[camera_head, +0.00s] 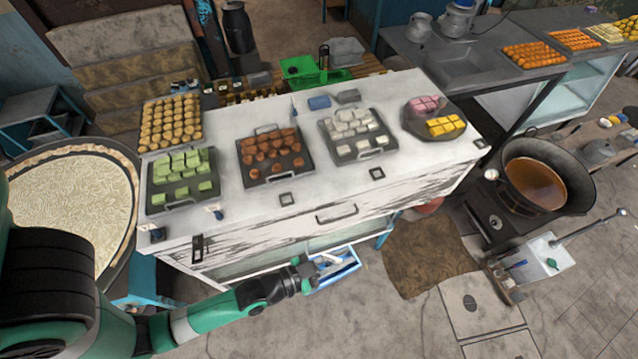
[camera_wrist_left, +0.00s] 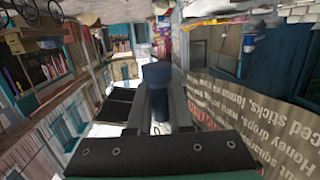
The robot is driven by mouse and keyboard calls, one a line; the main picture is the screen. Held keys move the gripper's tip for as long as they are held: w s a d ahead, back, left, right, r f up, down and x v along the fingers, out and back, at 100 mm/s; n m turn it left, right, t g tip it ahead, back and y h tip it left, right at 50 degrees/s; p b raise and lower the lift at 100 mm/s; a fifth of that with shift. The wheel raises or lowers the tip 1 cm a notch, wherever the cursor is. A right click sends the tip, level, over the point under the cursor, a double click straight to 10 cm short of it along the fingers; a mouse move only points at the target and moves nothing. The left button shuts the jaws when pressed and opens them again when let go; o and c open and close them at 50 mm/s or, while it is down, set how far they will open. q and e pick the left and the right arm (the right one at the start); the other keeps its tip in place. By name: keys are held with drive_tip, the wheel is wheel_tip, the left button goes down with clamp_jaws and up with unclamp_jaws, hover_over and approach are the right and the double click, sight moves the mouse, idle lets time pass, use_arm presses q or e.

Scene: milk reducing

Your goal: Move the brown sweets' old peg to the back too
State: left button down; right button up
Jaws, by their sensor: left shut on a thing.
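The brown sweets sit on a dark tray (camera_head: 247,178) in the middle left of the white counter. My left gripper (camera_head: 328,265) is in front of the counter, over a blue tray (camera_head: 347,277). In the left wrist view it is shut on a blue-headed peg (camera_wrist_left: 157,74), which sticks out between the fingers. A small peg (camera_head: 293,106) stands at the back, behind the brown sweets. My right gripper is not in view.
Trays of green sweets (camera_head: 179,185), white sweets (camera_head: 352,133), round golden sweets (camera_head: 170,122) and pink and yellow sweets (camera_head: 434,116) share the counter. A blue block (camera_head: 319,102) and a grey one (camera_head: 349,96) lie at the back.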

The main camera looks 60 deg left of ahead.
use_arm(q)
drive_tip(key=s+a+r+n+g+y, duration=0.1)
drive_tip(key=s+a+n+y, duration=0.3)
drive_tip(key=a, duration=0.5)
drive_tip(key=s+a+r+n+g+y, duration=0.1)
drive_tip(key=s+a+n+g+y, duration=0.1)
drive_tip(key=s+a+y, duration=0.4)
drive_tip(key=s+a+n, duration=0.1)
drive_tip(key=a, duration=0.3)
drive_tip(key=shift+r+n+g, duration=0.3)
drive_tip(key=shift+n, duration=0.1)
drive_tip(key=shift+s+a, duration=0.1)
